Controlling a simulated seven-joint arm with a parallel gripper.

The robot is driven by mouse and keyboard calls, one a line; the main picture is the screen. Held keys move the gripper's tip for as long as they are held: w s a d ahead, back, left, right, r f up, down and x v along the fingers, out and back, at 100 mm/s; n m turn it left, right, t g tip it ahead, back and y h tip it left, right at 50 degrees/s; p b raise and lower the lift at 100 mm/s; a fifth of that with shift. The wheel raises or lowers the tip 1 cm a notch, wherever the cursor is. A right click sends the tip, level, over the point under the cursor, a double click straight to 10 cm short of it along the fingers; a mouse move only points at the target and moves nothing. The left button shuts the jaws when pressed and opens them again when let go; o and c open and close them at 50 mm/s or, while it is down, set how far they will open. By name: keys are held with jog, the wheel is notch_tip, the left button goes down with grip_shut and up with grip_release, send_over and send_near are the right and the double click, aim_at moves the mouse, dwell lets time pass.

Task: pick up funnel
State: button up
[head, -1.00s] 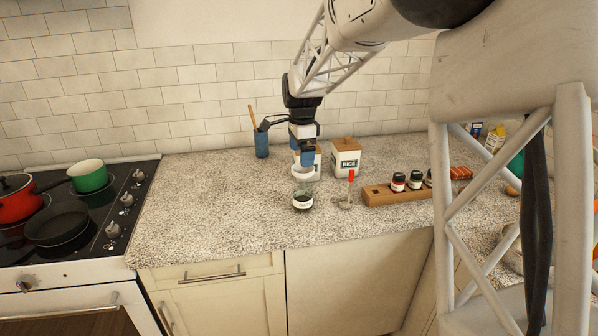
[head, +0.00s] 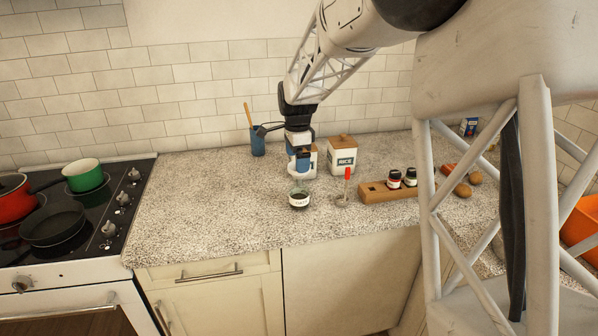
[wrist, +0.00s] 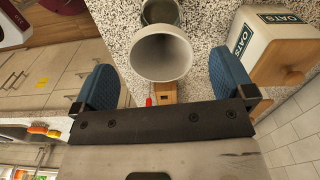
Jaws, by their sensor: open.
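The white funnel (wrist: 162,55) shows in the wrist view with its wide round mouth facing the camera. It lies between the two blue fingers of my gripper (wrist: 163,82), with a gap on each side. A labelled glass jar (wrist: 162,12) shows just beyond the funnel. In the head view, my gripper (head: 300,168) points down just above the jar (head: 299,199), which stands on the counter. There the funnel is hard to make out against the gripper. I cannot tell whether its spout is in the jar. My gripper is open and holds nothing.
A RICE canister (head: 342,158) stands right of the gripper; an OATS canister (wrist: 265,45) is close to the right finger. A red-handled item (head: 347,183) and a wooden spice rack (head: 375,191) stand farther right. The stove (head: 75,215) is left. The counter's front left is clear.

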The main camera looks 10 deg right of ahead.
aim_at(299, 176)
jog(key=shift+d+f, duration=0.1)
jog(key=shift+f, duration=2.5)
jog(key=c, duration=0.7)
